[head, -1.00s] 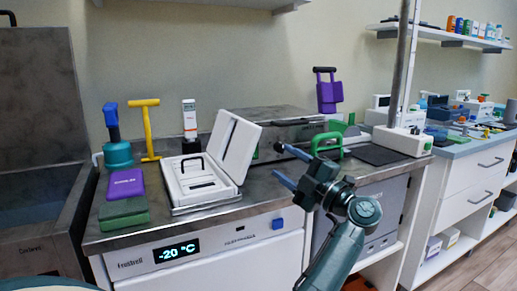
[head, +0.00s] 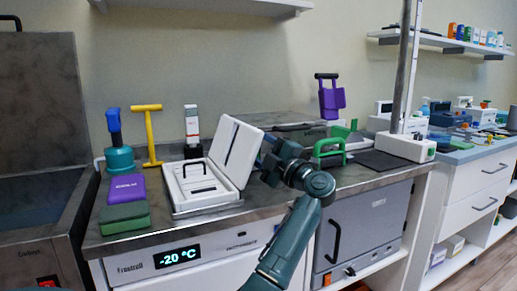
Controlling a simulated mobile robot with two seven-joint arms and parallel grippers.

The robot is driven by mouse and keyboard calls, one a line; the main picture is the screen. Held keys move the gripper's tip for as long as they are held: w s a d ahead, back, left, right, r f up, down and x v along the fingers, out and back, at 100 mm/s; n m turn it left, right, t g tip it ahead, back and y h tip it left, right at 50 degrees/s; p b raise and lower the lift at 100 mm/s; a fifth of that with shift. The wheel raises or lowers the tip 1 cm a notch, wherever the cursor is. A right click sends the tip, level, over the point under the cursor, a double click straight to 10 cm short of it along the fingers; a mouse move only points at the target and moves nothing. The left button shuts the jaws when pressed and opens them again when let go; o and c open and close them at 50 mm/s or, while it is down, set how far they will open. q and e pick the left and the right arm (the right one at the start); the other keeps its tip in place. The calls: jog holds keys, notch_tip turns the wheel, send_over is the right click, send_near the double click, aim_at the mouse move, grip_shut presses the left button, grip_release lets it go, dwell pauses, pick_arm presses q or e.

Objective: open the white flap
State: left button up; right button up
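The white flap (head: 240,148) is the raised lid on the right side of a white box (head: 200,186) on the steel counter. It stands up and leans back to the right, so the box is open and shows a dark handle inside. My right gripper (head: 266,164) is at the right edge of the flap, its arm reaching up from the bottom. Its fingertips are hidden or too dark to tell apart, and I cannot tell whether they touch the flap. My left gripper is not in view.
A purple box (head: 126,188) and a green box (head: 124,217) lie left of the white box. A teal tool (head: 118,158), a yellow T-handle (head: 152,136) and a white-and-black device (head: 192,130) stand behind. A green handle (head: 329,150) stands to the right.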

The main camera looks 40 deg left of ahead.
aim_at(243, 139)
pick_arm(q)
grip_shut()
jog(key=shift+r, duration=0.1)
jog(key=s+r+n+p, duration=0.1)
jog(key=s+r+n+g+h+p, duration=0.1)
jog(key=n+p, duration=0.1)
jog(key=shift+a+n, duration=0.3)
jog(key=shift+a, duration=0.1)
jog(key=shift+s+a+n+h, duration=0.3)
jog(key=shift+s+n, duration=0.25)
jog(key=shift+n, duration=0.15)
pick_arm(e)
jog(key=shift+s+d+m+g+h, duration=0.2)
jog(key=shift+s+g, duration=0.1)
jog(key=shift+g, duration=0.3)
jog(key=shift+s+d+m+g+h, duration=0.15)
jog(key=shift+s+m+g+h, duration=0.1)
jog(key=shift+g, duration=0.35)
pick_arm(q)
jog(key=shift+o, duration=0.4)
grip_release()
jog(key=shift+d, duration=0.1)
